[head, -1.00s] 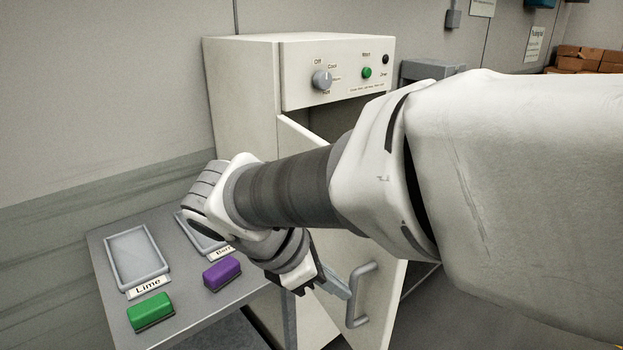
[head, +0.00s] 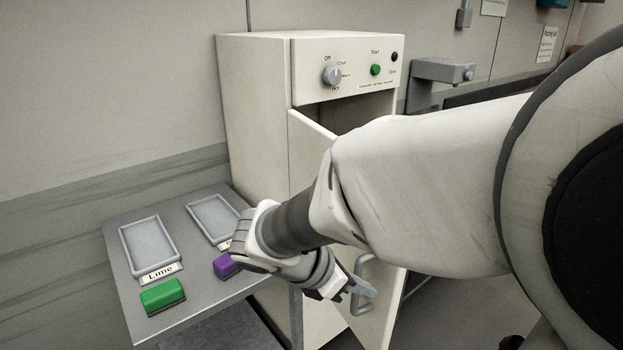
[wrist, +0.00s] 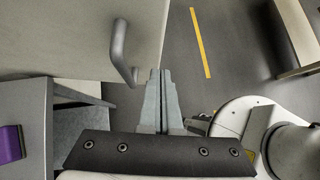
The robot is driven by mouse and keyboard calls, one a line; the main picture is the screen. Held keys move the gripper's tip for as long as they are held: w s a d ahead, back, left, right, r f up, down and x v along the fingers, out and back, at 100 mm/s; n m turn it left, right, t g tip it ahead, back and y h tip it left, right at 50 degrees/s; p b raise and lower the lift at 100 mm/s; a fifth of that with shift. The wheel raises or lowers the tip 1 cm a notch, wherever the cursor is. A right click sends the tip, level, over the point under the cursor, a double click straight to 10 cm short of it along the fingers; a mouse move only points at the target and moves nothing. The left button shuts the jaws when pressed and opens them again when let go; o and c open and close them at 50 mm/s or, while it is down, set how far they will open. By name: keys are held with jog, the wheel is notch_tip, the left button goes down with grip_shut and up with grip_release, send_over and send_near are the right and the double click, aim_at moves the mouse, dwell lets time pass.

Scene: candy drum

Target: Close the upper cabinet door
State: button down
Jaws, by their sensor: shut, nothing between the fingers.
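The white cabinet door (head: 308,165) stands ajar below the control panel, with a dark gap at its upper right. Its grey bar handle (head: 368,270) is low on the door's outer face. My gripper (head: 368,288) overlaps the handle in the head view. In the wrist view, the door face (wrist: 70,40) fills the upper left and the handle (wrist: 118,45) hangs from it. My gripper's fingers (wrist: 160,75) are shut and empty, with their tips just right of the handle's lower end. I cannot tell whether they touch it. My arm hides the middle of the door.
A grey side table (head: 190,295) stands left of the cabinet, holding trays (head: 150,245), a green block (head: 162,297) and a purple block (head: 226,265). The control panel (head: 345,70) has a knob and buttons.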

aim_at(395, 285)
jog(key=shift+w+d+f, duration=0.1)
jog(key=shift+w+d, duration=0.2)
jog(key=shift+d, duration=0.4)
jog(key=shift+w+d+f, duration=0.1)
jog(key=shift+w+d, duration=0.2)
jog(key=shift+d, duration=0.35)
jog(key=shift+w+d, duration=0.3)
jog(key=shift+d, duration=0.4)
jog(key=shift+d, duration=0.1)
